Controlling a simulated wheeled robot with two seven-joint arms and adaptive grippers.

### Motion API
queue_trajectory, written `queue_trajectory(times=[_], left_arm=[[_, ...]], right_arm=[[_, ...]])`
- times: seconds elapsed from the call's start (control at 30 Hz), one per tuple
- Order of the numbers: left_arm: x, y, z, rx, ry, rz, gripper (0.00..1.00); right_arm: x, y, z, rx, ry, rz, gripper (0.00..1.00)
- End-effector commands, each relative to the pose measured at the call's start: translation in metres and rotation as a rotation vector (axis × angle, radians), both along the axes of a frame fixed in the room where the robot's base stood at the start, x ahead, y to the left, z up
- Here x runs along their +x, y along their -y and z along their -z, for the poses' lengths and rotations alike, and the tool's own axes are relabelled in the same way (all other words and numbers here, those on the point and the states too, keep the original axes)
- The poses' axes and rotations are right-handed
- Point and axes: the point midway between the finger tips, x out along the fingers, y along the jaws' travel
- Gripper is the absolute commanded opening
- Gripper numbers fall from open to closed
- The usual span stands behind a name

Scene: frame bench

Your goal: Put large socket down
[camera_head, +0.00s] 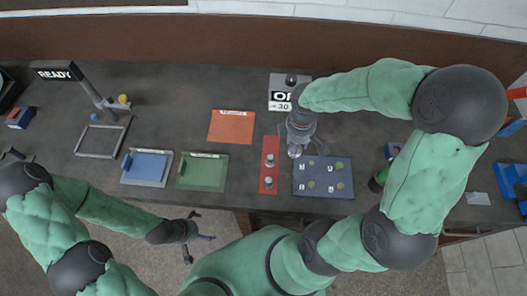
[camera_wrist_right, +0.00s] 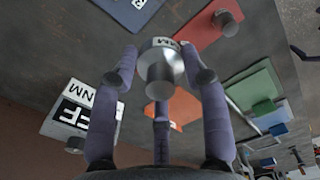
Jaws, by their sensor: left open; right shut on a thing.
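The large socket (camera_wrist_right: 158,62), a silver cylinder with a pale label band, is held between the fingers of my right gripper (camera_wrist_right: 162,80) in the right wrist view. In the head view my right gripper (camera_head: 296,146) points down near the upper left corner of the dark blue tray (camera_head: 299,190), just right of the red strip (camera_head: 268,190). The socket appears raised above the bench. Its contact with anything below cannot be seen. My left gripper (camera_head: 197,232) is open and empty, off the bench's front edge.
Two small metal pieces stand on the red strip. Several round pieces sit on the blue tray.

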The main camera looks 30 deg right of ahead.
Motion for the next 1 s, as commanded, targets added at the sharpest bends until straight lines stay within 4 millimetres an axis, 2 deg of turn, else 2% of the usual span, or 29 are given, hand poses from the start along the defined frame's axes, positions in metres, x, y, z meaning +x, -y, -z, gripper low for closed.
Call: queue_trajectory(times=[0.47,0.6,0.8,1.0], left_arm=[[0.0,0.0,0.004,0.0,-0.001,0.0,1.0],[0.0,0.0,0.008,0.0,0.0,0.0,1.0],[0.0,0.0,0.009,0.0,0.0,0.0,1.0],[0.0,0.0,0.01,0.0,0.0,0.0,1.0]], right_arm=[[0.086,-0.01,0.041,0.001,-0.003,-0.002,0.1],[0.104,-0.011,0.066,0.001,-0.004,-0.001,0.1],[0.123,-0.013,0.087,0.001,-0.001,0.0,0.1],[0.129,-0.013,0.094,0.001,-0.001,0.001,0.1]])
